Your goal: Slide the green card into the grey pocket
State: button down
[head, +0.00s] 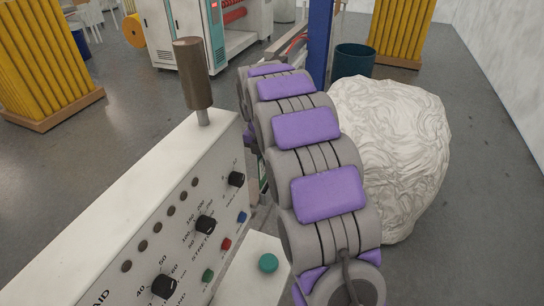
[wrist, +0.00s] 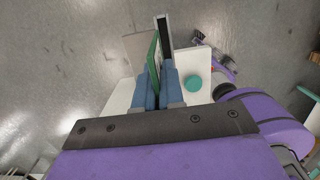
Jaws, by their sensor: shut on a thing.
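In the wrist view my gripper (wrist: 155,78) has its two blue fingers closed on the green card (wrist: 153,62), which shows as a thin, nearly edge-on strip standing up between them. A flat grey-beige panel (wrist: 134,48) lies just left of the card. An upright pale piece with a dark face (wrist: 164,30) stands just right of the card's far end. I cannot tell for certain which of these is the grey pocket, or whether the card touches either. In the head view my arm hides the gripper, and neither card nor pocket can be made out.
A white control box (head: 150,215) with knobs and a brown-handled post (head: 194,75) stands left of my arm. A teal round button (head: 268,263) sits on a white surface; it shows in the wrist view too (wrist: 192,83). A crumpled white bundle (head: 390,150) is at right.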

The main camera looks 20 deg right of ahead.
jog(key=shift+a+p, duration=0.35)
jog(key=shift+a, duration=0.05)
jog(key=shift+s+p, duration=0.1)
jog(key=shift+p, duration=0.2)
jog(key=shift+d, duration=0.3)
jog(key=shift+s+d+r+p, duration=0.1)
jog(key=shift+s+d+p, duration=0.1)
jog(key=shift+d, duration=0.35)
jog(key=shift+s+d+p, duration=0.1)
jog(key=shift+d+p, duration=0.1)
jog(key=shift+d, duration=0.3)
dwell(0.9)
